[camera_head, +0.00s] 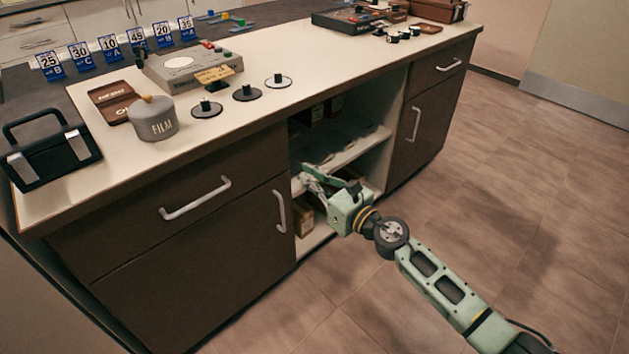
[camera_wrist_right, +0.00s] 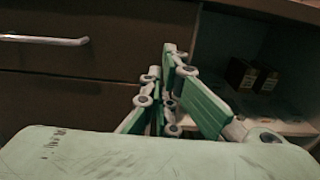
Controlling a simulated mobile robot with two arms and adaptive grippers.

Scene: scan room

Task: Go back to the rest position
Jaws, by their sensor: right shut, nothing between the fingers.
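My right gripper (camera_head: 312,178) is at the opening of the cabinet's open shelf bay (camera_head: 345,155), in front of the middle shelf. My green right arm reaches there from the lower right of the head view. In the right wrist view the right gripper's fingers (camera_wrist_right: 168,88) are together with nothing between them. Dark drawer fronts show behind them. My left gripper is not in the head view.
The counter (camera_head: 300,95) holds a FILM canister (camera_head: 154,120), a black case (camera_head: 50,160), numbered cards (camera_head: 110,47), a grey device (camera_head: 195,65) and black knobs (camera_head: 245,92). Small dark boxes (camera_wrist_right: 250,78) stand in the bay. Floor (camera_head: 520,200) at right is clear.

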